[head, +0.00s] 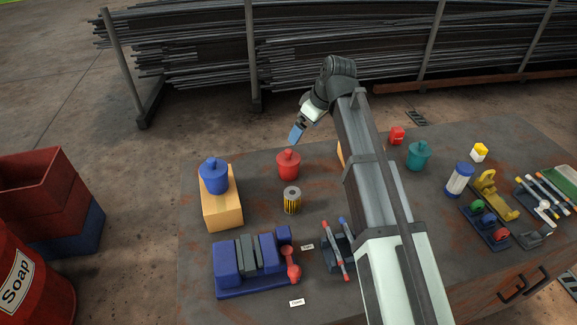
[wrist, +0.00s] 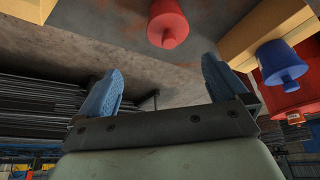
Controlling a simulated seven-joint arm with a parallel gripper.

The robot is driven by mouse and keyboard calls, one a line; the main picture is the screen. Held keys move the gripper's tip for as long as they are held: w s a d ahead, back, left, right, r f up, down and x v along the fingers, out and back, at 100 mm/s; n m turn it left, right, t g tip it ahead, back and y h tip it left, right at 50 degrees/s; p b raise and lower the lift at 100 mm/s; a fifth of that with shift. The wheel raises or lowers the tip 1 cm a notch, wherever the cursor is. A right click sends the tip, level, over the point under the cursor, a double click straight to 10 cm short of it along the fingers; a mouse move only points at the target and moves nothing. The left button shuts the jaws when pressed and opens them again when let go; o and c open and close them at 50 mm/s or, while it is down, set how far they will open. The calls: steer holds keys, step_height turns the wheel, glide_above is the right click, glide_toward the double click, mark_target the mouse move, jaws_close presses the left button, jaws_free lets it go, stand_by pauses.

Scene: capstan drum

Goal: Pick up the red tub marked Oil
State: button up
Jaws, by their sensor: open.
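A red tub (head: 288,164) with a knobbed lid stands upright on the table, left of my arm; no Oil marking can be read on it. It also shows in the wrist view (wrist: 167,22) at the top edge, partly cut off. My gripper (head: 296,134) is above and just behind the red tub in the head view, apart from it. In the wrist view my gripper (wrist: 163,70) has its two blue fingers spread with nothing between them, and the tub lies beyond the fingertips.
A blue tub (head: 214,176) stands on a wooden block (head: 222,211) left of the red tub. A teal tub (head: 418,156) is right of my arm. A blue rack (head: 252,262) sits near the front.

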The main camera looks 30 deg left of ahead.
mark_target(289, 151)
steer(key=shift+s+a+x, duration=0.1)
steer(key=shift+s+x, duration=0.15)
steer(key=shift+x, duration=2.05)
steer(key=shift+s+a+x, duration=0.1)
steer(key=shift+s+x, duration=0.2)
steer(key=shift+x, duration=2.05)
steer(key=shift+s+a+x, duration=0.1)
steer(key=shift+s+x, duration=0.15)
steer(key=shift+x, duration=2.05)
steer(key=shift+r, duration=0.1)
steer(key=shift+c, duration=0.5)
steer(key=c, duration=1)
